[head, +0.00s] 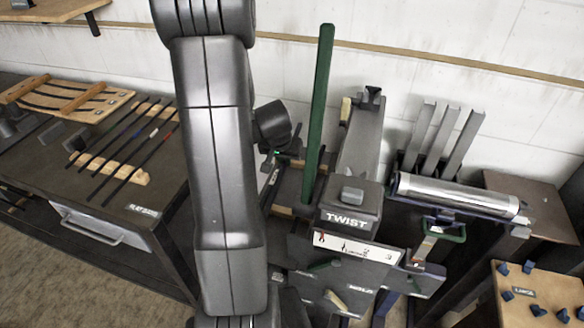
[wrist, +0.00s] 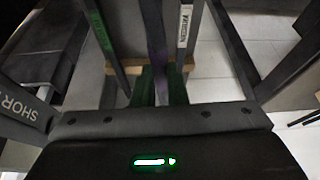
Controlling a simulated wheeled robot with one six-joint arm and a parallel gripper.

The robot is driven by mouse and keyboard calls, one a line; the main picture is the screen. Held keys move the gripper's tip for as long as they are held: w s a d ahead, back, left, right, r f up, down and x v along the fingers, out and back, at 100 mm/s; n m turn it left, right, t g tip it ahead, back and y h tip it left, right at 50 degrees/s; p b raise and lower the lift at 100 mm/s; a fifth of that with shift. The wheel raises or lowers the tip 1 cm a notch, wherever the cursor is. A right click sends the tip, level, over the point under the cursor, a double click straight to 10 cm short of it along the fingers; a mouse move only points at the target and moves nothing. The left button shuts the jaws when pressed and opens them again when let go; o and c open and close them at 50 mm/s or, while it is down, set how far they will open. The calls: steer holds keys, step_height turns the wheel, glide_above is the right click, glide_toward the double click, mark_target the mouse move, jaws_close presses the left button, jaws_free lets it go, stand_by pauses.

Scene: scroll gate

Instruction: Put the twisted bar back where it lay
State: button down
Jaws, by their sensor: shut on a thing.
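In the wrist view, the twisted bar (wrist: 154,35) is a narrow grey-purple strip running from the top edge down between the green finger pads of my gripper (wrist: 162,88). My gripper is shut on it. In the head view, my gripper (head: 284,155) is partly hidden behind my arm, left of the tall green lever. I cannot make out the bar clearly there. The machine marked TWIST (head: 348,222) stands right of my gripper.
A dark bench (head: 60,165) at left carries a wooden rack (head: 130,172) with several thin bars. A metal roller (head: 455,195) and upright grey channels (head: 440,140) stand at right. In the wrist view, a wooden strip (wrist: 186,66) lies just beyond the fingers, between dark rails.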

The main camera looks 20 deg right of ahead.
steer(key=shift+m, duration=0.3)
steer(key=shift+s+d+f+b, duration=0.25)
steer(key=shift+f+b, duration=0.4)
steer(key=shift+f, duration=0.2)
steer(key=shift+s+d+f+b, duration=0.15)
steer(key=shift+d+f+b, duration=0.15)
steer(key=shift+f+b, duration=0.45)
steer(key=shift+s+d+f+b, duration=0.25)
steer(key=shift+f+b, duration=0.3)
steer(key=shift+f, duration=0.4)
steer(key=shift+f+b, duration=0.95)
steer(key=shift+b, duration=0.2)
steer(key=shift+f+b, duration=0.3)
steer(key=shift+b, duration=0.35)
steer(key=c, duration=1.4)
jaws_free()
steer(key=shift+o, duration=0.2)
steer(key=p+v, duration=0.1)
steer(key=v, duration=1.3)
steer(key=shift+a, duration=0.15)
steer(key=shift+f, duration=0.15)
